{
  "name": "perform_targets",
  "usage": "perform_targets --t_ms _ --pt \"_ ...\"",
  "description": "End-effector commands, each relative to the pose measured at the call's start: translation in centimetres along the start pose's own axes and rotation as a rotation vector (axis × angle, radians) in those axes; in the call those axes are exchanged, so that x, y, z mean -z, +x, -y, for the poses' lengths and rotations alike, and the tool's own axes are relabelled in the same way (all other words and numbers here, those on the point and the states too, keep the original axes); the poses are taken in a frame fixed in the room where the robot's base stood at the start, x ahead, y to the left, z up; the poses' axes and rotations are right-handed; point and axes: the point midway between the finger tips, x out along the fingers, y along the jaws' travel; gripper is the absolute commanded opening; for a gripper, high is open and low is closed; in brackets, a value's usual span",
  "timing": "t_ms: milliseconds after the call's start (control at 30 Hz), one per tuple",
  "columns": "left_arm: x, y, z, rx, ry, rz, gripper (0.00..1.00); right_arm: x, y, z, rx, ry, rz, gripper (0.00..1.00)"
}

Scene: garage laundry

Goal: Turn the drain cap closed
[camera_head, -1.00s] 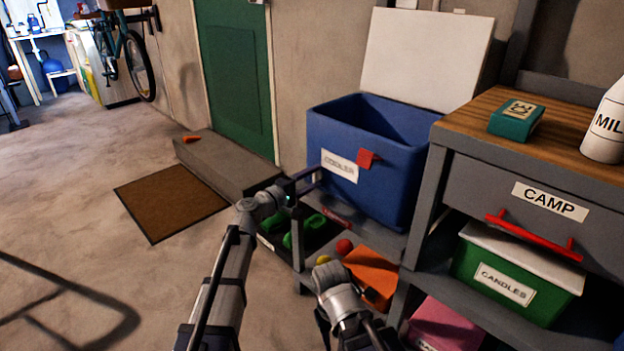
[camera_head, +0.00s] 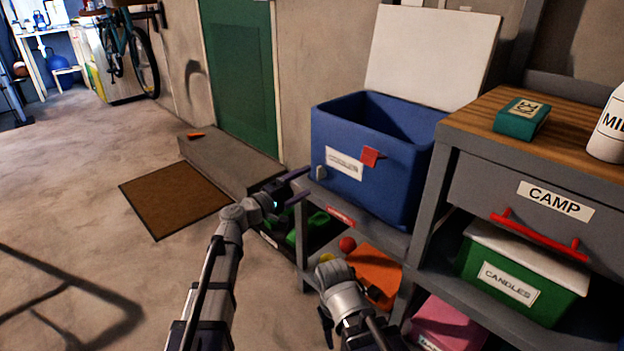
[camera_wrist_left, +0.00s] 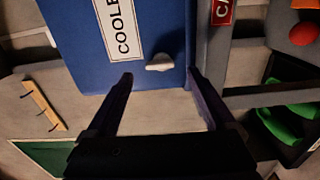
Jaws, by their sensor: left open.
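The drain cap is a small pale grey knob (camera_head: 320,172) low on the left end of the blue cooler (camera_head: 386,190). In the left wrist view the cap (camera_wrist_left: 160,62) looks wider than tall, across the lower edge of the cooler (camera_wrist_left: 75,40). My left gripper (camera_head: 309,180) is open, close to the cap. In the left wrist view its two fingertips (camera_wrist_left: 160,76) lie on either side of the cap, a little short of it in the picture. Contact cannot be made out.
The cooler stands on a grey shelf, its white lid (camera_head: 432,55) raised. Below are a bin with green items (camera_head: 309,226), a red ball (camera_head: 347,244) and an orange item (camera_head: 375,270). A grey cabinet (camera_head: 490,185) stands at right.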

Motion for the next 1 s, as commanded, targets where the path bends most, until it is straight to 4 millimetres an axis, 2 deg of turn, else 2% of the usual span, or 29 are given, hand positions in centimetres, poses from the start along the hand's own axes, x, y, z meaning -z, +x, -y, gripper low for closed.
perform_targets --t_ms 33,200,567,667,767,867,1000 --pt "-0.1 -0.9 0.0 0.0 0.0 -0.002 0.88 0.0 0.0 0.0 0.0 0.0 0.0 0.5" --pt "0.0 -2.2 0.0 0.0 0.0 -0.001 0.88 0.0 0.0 0.0 0.0 0.0 0.0 0.5" --pt "0.0 -2.4 0.0 0.001 0.001 0.001 0.88 0.0 0.0 0.0 0.0 0.0 0.0 0.5" --pt "-0.8 -2.5 0.6 0.029 0.025 0.018 0.88 0.0 0.0 0.0 0.0 0.0 0.0 0.5" --pt "-2.9 -3.2 2.7 0.122 0.099 0.076 0.88 0.0 0.0 0.0 0.0 0.0 0.0 0.5" --pt "-5.8 -4.8 6.4 0.284 0.213 0.167 0.88 0.0 0.0 0.0 0.0 0.0 0.0 0.5" --pt "-8.9 -8.8 12.4 0.561 0.371 0.306 0.88 0.0 0.0 0.0 0.0 0.0 0.0 0.5"
